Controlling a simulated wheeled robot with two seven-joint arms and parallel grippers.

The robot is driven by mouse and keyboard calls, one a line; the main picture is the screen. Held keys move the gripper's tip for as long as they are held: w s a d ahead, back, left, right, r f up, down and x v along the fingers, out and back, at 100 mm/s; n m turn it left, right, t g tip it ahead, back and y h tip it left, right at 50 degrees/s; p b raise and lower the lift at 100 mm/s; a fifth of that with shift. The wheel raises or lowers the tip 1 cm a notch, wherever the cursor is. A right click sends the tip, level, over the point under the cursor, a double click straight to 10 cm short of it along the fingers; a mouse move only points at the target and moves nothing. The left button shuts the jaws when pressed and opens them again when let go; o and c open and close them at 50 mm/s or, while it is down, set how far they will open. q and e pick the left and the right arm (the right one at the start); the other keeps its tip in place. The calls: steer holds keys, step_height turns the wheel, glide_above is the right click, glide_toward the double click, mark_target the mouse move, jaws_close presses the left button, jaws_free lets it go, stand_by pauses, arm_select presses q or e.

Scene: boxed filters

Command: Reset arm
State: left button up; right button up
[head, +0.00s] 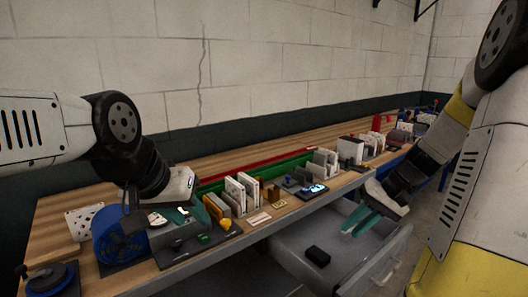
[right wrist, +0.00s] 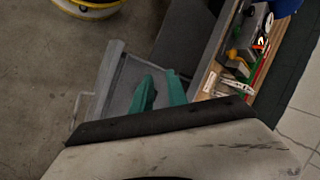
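My left gripper (head: 191,216) is over the left part of the workbench, above a grey box-like fixture (head: 178,236) and right of a blue round machine (head: 119,233). Its teal fingers look apart, with nothing visible between them. My right gripper (head: 360,220) hangs over the open grey drawer (head: 289,243) at the bench's front. Its two teal fingers are apart and empty; they also show in the right wrist view (right wrist: 160,92) above the drawer.
The wooden bench (head: 60,212) runs along a block wall. White upright filters or cards (head: 242,190), a green rail (head: 281,167) and several small parts crowd its middle. The drawer juts out in front of the bench, below my right gripper. Floor beside it is clear.

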steer(key=s+a+r+n+t+h, duration=0.2)
steer(key=s+a+r+t+h, duration=0.2)
steer(key=s+a+r, duration=0.5)
steer(key=s+r, duration=0.3)
steer(key=shift+s+r+n+t, duration=0.15)
steer(key=shift+s+n+t, duration=0.15)
steer(key=shift+n, duration=0.1)
